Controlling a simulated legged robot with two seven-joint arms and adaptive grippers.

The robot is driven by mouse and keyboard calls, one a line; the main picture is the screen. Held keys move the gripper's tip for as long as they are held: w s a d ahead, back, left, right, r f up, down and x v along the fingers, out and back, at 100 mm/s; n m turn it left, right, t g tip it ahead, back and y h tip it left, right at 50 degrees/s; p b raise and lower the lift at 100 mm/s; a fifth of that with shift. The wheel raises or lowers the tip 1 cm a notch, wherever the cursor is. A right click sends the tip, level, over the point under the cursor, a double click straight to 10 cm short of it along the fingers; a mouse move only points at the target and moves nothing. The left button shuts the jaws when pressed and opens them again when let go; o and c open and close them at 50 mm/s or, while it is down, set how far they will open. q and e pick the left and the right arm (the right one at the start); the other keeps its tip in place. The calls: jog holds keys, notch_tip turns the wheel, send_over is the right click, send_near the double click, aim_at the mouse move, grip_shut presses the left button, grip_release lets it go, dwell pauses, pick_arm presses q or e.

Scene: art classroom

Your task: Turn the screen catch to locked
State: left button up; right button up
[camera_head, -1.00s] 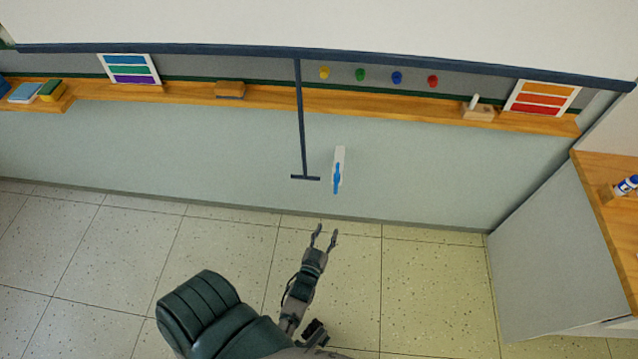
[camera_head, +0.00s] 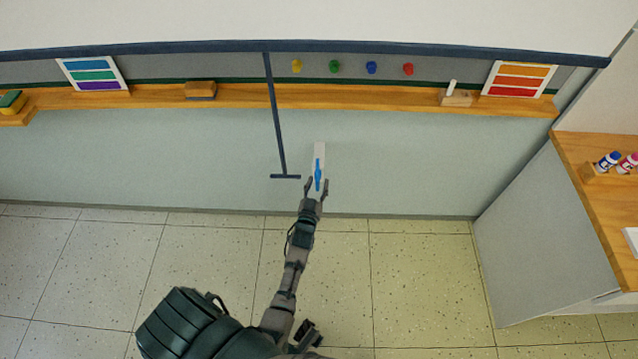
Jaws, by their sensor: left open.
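The screen catch is a blue lever (camera_head: 318,174) on a narrow white plate (camera_head: 319,150), fixed to the pale wall below the ledge. The lever stands about upright along the plate. My left gripper (camera_head: 318,184) is open, with one fingertip on each side of the lever's lower part in the picture. I cannot tell whether the fingers touch it. The screen's dark pull bar (camera_head: 276,120) hangs just left of the catch and ends in a short crosspiece (camera_head: 286,177).
A wooden ledge (camera_head: 350,99) runs along the wall above the catch, with an eraser (camera_head: 200,90) and a chalk holder (camera_head: 456,97). A wooden-topped cabinet (camera_head: 590,170) stands at the right. The speckled floor (camera_head: 420,270) is clear.

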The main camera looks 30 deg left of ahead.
pick_arm(q)
jog(key=shift+w+a, duration=0.25)
jog(key=shift+w, duration=0.05)
jog(key=shift+a, duration=0.3)
pick_arm(e)
jog(key=shift+w+a+r, duration=0.1)
jog(key=shift+w+a, duration=0.25)
jog(key=shift+a, duration=0.15)
pick_arm(q)
jog(key=shift+d, duration=0.1)
jog(key=c, duration=0.6)
jog(key=shift+w+d, duration=0.1)
jog(key=shift+d, duration=0.05)
grip_shut()
pick_arm(e)
jog(key=shift+d, duration=0.25)
